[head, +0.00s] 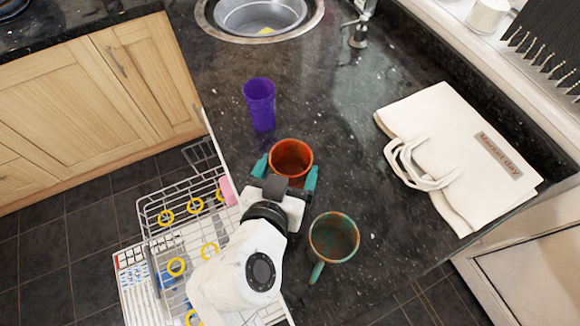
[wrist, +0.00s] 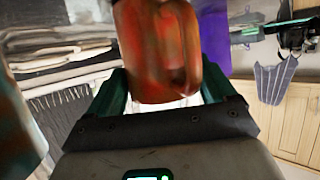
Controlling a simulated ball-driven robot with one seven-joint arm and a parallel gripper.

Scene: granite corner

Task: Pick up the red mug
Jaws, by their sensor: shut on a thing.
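The red mug (head: 291,156) is orange-red and upright in the head view, between the two teal fingers of my gripper (head: 286,172). In the wrist view the red mug (wrist: 160,50) fills the space between the fingers of my gripper (wrist: 160,92), which is shut on it. Its handle is toward the right in that view. Its underside is hidden in the head view, so I cannot tell there whether it touches the counter.
A teal-brown mug (head: 334,238) stands close to the right of my gripper. A purple cup (head: 260,104) stands behind the red mug. A cream bag (head: 460,160) lies at right. The sink (head: 262,14) is at the back, and an open dishwasher rack (head: 170,205) is at left.

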